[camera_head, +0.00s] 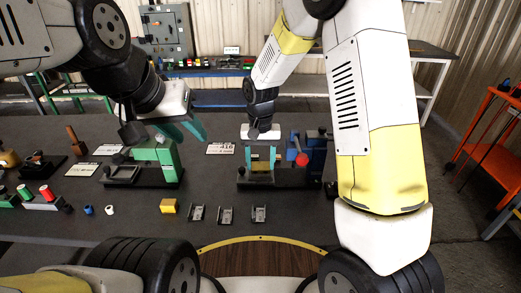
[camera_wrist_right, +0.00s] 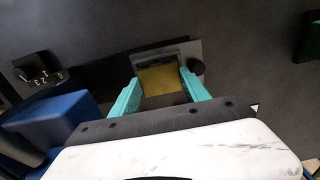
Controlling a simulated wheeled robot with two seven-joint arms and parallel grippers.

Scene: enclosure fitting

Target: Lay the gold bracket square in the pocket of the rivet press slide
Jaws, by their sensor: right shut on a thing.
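The gold bracket (camera_wrist_right: 162,80) is between the teal fingers of my right gripper (camera_wrist_right: 163,97) in the right wrist view. My right gripper (camera_head: 262,160) is shut on it, pointing down over the rivet press slide. In the head view the bracket (camera_head: 260,167) shows as a small gold patch. The grey slide (camera_wrist_right: 195,52) shows around and beyond the bracket; I cannot tell whether the bracket rests in the pocket. The rivet press (camera_head: 311,158) has a blue body and stands to the right. My left gripper (camera_head: 188,133) is open and empty by a green press.
The green press (camera_head: 158,160) stands left on a black base. A yellow block (camera_head: 168,207) and several grey brackets (camera_head: 227,215) lie along the front of the table. White labels (camera_head: 220,148) lie behind.

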